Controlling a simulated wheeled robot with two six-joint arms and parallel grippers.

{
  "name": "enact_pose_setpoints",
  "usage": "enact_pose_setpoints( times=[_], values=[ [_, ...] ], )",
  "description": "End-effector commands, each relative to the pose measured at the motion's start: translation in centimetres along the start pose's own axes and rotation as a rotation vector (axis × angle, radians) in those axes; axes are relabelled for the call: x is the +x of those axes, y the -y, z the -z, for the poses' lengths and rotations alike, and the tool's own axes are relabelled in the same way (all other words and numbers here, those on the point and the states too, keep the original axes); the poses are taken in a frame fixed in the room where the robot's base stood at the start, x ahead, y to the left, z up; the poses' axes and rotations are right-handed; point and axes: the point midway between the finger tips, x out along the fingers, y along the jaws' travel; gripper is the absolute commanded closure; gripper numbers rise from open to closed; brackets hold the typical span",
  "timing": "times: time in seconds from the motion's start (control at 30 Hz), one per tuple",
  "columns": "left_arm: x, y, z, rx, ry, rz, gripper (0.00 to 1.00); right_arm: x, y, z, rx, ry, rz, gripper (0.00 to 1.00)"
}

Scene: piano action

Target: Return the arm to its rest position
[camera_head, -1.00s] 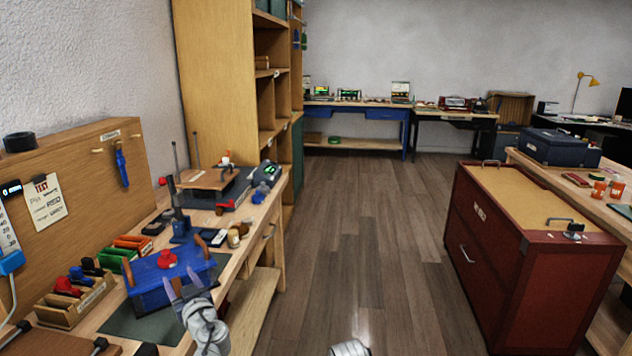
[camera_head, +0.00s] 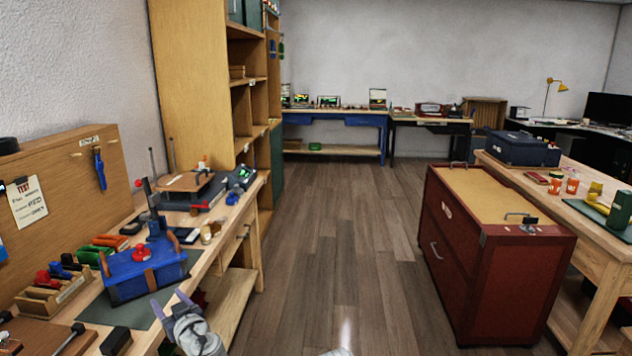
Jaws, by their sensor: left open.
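My left gripper (camera_head: 170,303) is low in the head view, at the front edge of the left workbench. Its fingers are spread and nothing is between them. It is in front of and to the right of a blue box (camera_head: 148,270) with a red knob on top, apart from it as far as I can see. The box stands on a dark green mat (camera_head: 115,312). A small pale part of mine shows at the bottom edge, but the right gripper is not in view.
The left workbench (camera_head: 228,236) holds a wooden rack (camera_head: 62,295) of coloured tools and a pegboard (camera_head: 75,200) behind. A red cabinet (camera_head: 515,290) stands at right beside another bench (camera_head: 600,262). The wooden floor (camera_head: 335,235) between them is clear.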

Motion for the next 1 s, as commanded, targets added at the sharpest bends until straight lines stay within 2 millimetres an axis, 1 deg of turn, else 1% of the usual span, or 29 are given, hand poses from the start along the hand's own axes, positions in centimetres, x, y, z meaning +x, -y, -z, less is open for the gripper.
enact_pose_setpoints(
  times=[0.17, 0.27, 0.37, 0.47, 0.57, 0.6, 0.67, 0.7, 0.83, 1.0],
  values=[
    [-1.3, -0.5, -2.2, 0.047, 0.094, 0.032, 0.39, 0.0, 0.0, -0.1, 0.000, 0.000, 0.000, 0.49],
    [-2.4, -0.9, -4.0, 0.092, 0.179, 0.048, 0.39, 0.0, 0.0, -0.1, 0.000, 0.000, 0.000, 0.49],
    [-4.0, -1.5, -6.4, 0.154, 0.289, 0.053, 0.39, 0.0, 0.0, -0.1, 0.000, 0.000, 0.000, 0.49],
    [-6.6, -2.5, -9.6, 0.243, 0.440, 0.036, 0.39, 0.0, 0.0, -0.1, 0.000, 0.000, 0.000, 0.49],
    [-10.9, -4.0, -13.7, 0.382, 0.649, -0.031, 0.39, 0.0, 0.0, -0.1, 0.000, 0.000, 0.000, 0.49],
    [-13.0, -4.7, -15.3, 0.446, 0.737, -0.075, 0.39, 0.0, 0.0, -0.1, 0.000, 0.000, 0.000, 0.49],
    [-16.0, -5.5, -17.4, 0.536, 0.858, -0.151, 0.39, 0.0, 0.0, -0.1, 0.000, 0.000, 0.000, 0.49],
    [-18.0, -6.0, -18.4, 0.592, 0.928, -0.204, 0.39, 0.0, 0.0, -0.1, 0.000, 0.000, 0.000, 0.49],
    [-23.6, -7.0, -20.9, 0.746, 1.107, -0.377, 0.39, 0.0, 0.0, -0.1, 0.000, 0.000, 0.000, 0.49],
    [-30.1, -7.8, -22.6, 0.913, 1.277, -0.612, 0.39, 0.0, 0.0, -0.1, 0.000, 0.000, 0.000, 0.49]
  ],
)
